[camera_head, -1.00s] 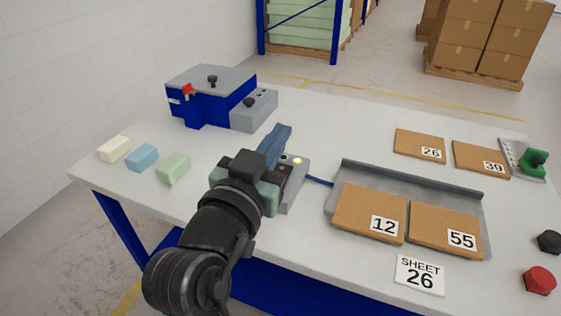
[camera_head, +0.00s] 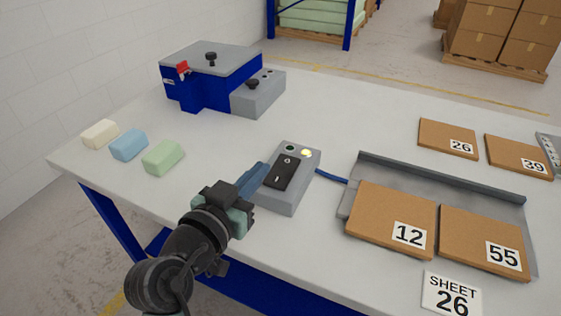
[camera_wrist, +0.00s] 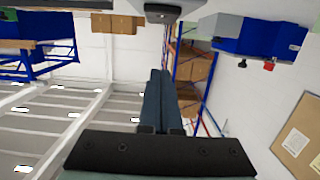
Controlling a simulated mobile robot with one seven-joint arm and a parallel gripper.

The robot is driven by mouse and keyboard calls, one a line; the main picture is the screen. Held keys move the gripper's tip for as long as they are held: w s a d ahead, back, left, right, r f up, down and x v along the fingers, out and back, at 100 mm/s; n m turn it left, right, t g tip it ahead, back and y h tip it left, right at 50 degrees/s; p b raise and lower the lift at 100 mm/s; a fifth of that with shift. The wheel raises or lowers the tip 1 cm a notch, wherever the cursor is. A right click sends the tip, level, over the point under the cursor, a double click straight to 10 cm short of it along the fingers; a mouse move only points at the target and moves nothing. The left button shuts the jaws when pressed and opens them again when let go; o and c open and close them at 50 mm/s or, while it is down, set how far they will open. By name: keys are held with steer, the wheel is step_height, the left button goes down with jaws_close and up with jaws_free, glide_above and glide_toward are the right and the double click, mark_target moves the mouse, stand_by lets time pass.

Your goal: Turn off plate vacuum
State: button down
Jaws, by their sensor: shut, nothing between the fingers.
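The grey control box (camera_head: 300,192) stands on the table in the head view. It has a black rocker switch (camera_head: 281,172), a lit yellowish lamp (camera_head: 306,153) and a dark green round part (camera_head: 290,148). A blue cable (camera_head: 331,177) runs from it to the grey plate (camera_head: 430,178) with a raised back edge. My gripper (camera_head: 261,170) is just left of the box, its blue fingers pressed together and empty. The shut fingers also show in the wrist view (camera_wrist: 164,75). Whether they touch the box is unclear.
Brown sheets marked 12 (camera_head: 385,215) and 55 (camera_head: 475,240) lie on the plate. Sheets 26 (camera_head: 445,134) and 39 (camera_head: 512,153) lie behind. A blue-grey machine (camera_head: 205,85) and three foam blocks (camera_head: 128,145) are to the left. A "SHEET 26" card (camera_head: 451,295) lies in front.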

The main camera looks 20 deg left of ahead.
glide_above(281, 169)
steer(key=s, duration=0.2)
steer(key=shift+w+f, duration=0.25)
steer(key=shift+f, duration=0.35)
steer(key=f, duration=0.1)
steer(key=w+f+b, duration=0.1)
steer(key=f, duration=0.1)
steer(key=shift+f, duration=0.1)
steer(key=shift+w+f, duration=0.1)
steer(key=shift+f, duration=0.35)
steer(key=shift+r, duration=0.1)
steer(key=shift+w+g+p, duration=0.1)
steer(key=shift+g+p, duration=0.3)
steer(key=shift+p, duration=0.95)
steer(key=shift+w+f+g, duration=0.1)
steer(key=shift+f+g, duration=0.3)
steer(key=shift+f, duration=0.1)
steer(key=shift+r, duration=0.15)
